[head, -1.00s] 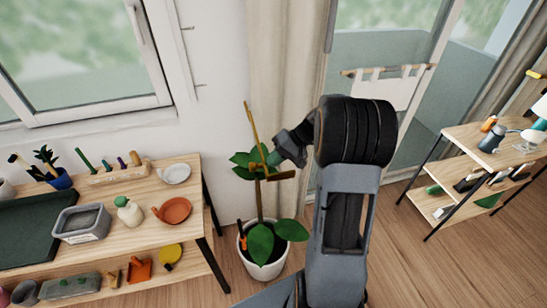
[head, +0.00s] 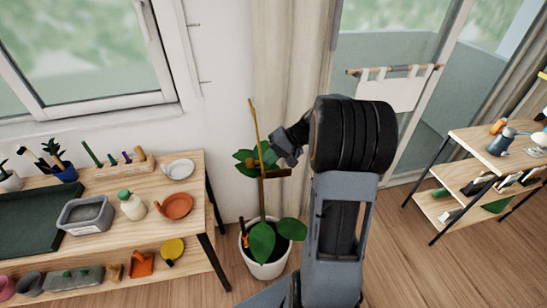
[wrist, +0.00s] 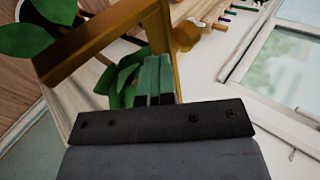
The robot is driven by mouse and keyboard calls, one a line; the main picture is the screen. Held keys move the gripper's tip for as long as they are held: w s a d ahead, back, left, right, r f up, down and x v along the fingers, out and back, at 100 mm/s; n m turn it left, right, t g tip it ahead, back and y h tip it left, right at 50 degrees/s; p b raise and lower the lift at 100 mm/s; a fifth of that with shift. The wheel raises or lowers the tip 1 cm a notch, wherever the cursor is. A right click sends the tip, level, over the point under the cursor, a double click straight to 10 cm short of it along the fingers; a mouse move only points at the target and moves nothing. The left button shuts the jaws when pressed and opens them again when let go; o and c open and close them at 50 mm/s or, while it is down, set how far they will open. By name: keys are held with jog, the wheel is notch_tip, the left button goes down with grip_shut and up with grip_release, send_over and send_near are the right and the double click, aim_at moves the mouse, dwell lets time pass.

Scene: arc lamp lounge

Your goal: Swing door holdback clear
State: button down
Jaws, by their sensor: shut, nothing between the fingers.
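A slim golden-brown post (head: 255,125) rises among the leaves of a potted plant. A short brown bar (head: 277,173) sticks out from it to the right. I take this to be the holdback. In the wrist view the post (wrist: 160,35) and bar (wrist: 100,45) form a corner. My gripper (head: 271,157) is beside the post and just above the bar in the head view. In the wrist view its green fingertips (wrist: 153,75) are together, empty and close to the corner. I cannot tell whether they touch the bar or post.
The plant's white pot (head: 264,268) stands on the floor, its leaves (head: 262,242) around the post. A wooden shelf (head: 140,190) with dishes is at left, another shelf (head: 462,180) at right. A curtain (head: 285,60) and a glass door (head: 385,130) are behind.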

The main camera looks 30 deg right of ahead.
jog(key=shift+a+f, duration=0.1)
jog(key=shift+a, duration=0.05)
jog(key=d+f+b+v, duration=0.1)
jog(key=d+f+v, duration=0.1)
jog(key=v, duration=1.1)
jog(key=shift+s+b, duration=0.25)
jog(key=shift+b, duration=0.15)
